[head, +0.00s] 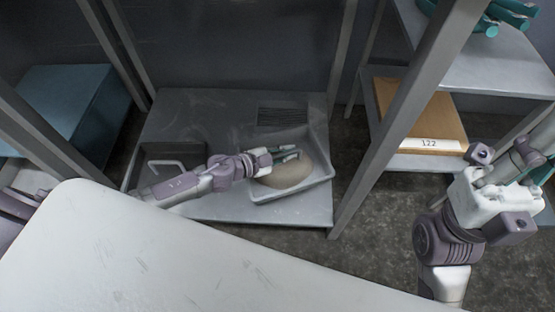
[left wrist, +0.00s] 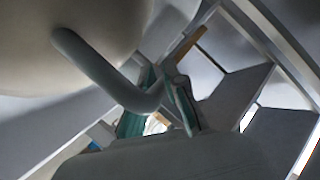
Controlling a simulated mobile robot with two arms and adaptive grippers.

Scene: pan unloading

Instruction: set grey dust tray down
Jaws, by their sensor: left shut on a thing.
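The grey dust tray (head: 322,178), light grey with a raised rim, is at the right side of a low grey shelf. A rounded beige mass (head: 285,174) fills much of it; it is large at upper left in the left wrist view (left wrist: 70,70). My left gripper (head: 287,154) reaches over the tray from the left, its teal fingers at the beige mass's far side. In the wrist view a curved grey handle (left wrist: 95,72) runs to the fingers, which are shut on it. Whether the tray's underside touches the shelf is hidden. My right gripper (head: 535,172) is at the far right, fingers partly hidden.
A darker bin (head: 178,152) with a pale handle stands left on the low shelf. Upright posts flank it. A brown box (head: 425,110) labelled 122 is on the right rack, teal items (head: 510,14) above. A white surface (head: 150,260) fills the foreground.

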